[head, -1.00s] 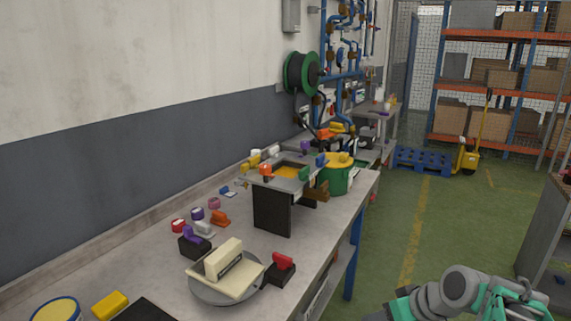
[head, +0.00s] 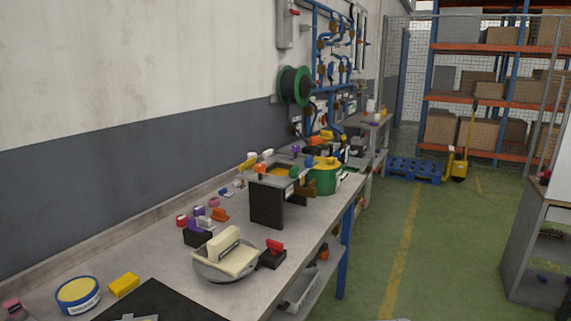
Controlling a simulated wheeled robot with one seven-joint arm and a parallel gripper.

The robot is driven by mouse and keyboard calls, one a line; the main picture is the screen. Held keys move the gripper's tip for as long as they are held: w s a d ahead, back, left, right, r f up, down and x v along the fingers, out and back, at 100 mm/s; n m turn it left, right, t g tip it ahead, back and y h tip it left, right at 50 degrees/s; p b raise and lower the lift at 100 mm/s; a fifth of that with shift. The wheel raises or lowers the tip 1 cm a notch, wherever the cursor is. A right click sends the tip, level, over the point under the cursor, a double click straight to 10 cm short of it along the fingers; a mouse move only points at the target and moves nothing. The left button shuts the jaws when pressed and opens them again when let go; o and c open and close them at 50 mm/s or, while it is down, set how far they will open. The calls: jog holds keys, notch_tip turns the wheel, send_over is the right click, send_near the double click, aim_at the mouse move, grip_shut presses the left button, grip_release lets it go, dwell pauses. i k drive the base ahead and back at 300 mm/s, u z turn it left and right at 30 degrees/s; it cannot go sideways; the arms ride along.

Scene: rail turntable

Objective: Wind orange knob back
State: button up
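Several orange knob-like parts show in the head view. One small orange knob (head: 260,168) is at the front left corner of a raised grey stand on a black support (head: 267,205). Another orange piece (head: 219,214) lies on the bench top, left of that stand. I cannot tell which one the task means. A round grey turntable (head: 212,275) sits nearer on the bench with a cream block (head: 226,250) on it. A red handle on a black base (head: 271,255) is just right of it. My gripper is not in view.
The long grey bench (head: 150,250) runs along the wall. A yellow-topped tin (head: 78,295) and yellow block (head: 124,285) are at the near left. A green bucket (head: 324,180) stands beyond the stand. Green floor is clear to the right, up to a grey cabinet (head: 535,240).

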aim_at(259, 169)
jog(key=z, duration=0.9)
jog(key=i, duration=2.75)
jog(key=u, duration=5.15)
jog(key=i, duration=0.15)
jog(key=z, duration=0.3)
